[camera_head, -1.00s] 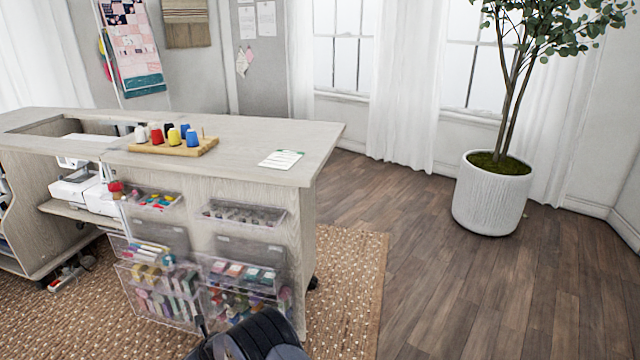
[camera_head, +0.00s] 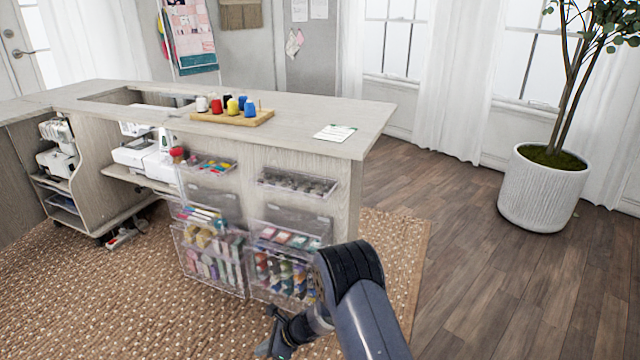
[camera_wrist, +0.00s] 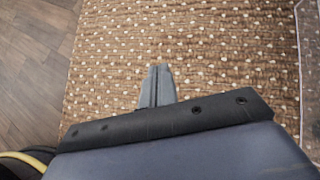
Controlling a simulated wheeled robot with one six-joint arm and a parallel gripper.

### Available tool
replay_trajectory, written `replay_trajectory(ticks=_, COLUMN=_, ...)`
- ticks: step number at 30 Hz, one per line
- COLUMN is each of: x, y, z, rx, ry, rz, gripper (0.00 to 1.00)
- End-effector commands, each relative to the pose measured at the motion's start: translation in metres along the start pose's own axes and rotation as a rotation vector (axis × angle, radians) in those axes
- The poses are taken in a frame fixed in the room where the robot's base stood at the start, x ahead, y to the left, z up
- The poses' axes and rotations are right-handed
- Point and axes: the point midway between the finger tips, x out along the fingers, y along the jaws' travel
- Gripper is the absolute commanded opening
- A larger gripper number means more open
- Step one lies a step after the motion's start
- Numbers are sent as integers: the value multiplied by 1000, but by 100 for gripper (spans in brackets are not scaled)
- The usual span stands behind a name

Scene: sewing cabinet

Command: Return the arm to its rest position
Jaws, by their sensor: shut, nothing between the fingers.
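My arm (camera_head: 362,300) reaches up from the bottom of the head view, bends at a dark elbow and slopes down to the left. My gripper (camera_head: 264,350) is low over the woven rug, in front of the cabinet's clear bins. In the wrist view my gripper (camera_wrist: 159,70) points out over the rug with its fingers together and nothing between them. Part of my arm's end is small in the head view.
The sewing cabinet (camera_head: 330,146) with clear bins (camera_head: 292,285) stands just behind my arm. Thread spools on a wooden tray (camera_head: 205,117) and a card (camera_head: 335,132) lie on top. The patterned rug (camera_head: 60,290) is clear at left. A potted tree (camera_head: 541,190) stands right.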

Motion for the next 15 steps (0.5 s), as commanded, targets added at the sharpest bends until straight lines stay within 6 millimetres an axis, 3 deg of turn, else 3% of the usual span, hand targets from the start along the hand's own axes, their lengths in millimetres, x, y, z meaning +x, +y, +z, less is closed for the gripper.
replay_trajectory(ticks=6, x=-16, y=13, z=-14, rx=-27, ry=0, rz=30, gripper=0)
replay_trajectory(ticks=15, x=-18, y=16, z=-18, rx=-35, ry=0, rz=36, gripper=0)
